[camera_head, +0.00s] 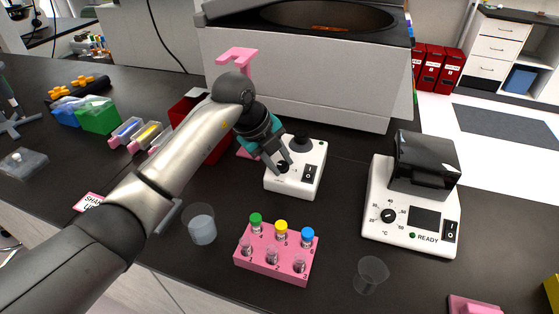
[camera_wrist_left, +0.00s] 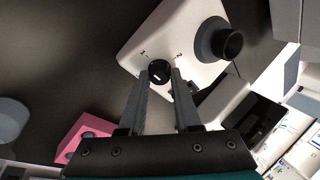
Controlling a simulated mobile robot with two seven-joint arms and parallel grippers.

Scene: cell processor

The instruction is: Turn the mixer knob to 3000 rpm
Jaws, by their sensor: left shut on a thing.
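The mixer (camera_head: 290,190) is a small white box with a dark cup on top and a black switch, standing on the dark bench. In the left wrist view the mixer (camera_wrist_left: 175,30) fills the upper middle. Its black knob (camera_wrist_left: 159,72) has a white pointer mark and small printed numbers on either side. My left gripper (camera_wrist_left: 160,80) has its fingers on both sides of the knob and is shut on it. In the head view my left gripper (camera_head: 280,166) reaches the mixer's front and largely hides the knob. My right gripper is not in view.
A pink rack (camera_head: 270,276) with colour-capped vials stands in front of the mixer. A white heater (camera_head: 415,240) with a dial and display stands to the right. Beakers (camera_head: 201,228) stand near the front edge. A large grey machine (camera_head: 300,85) blocks the back.

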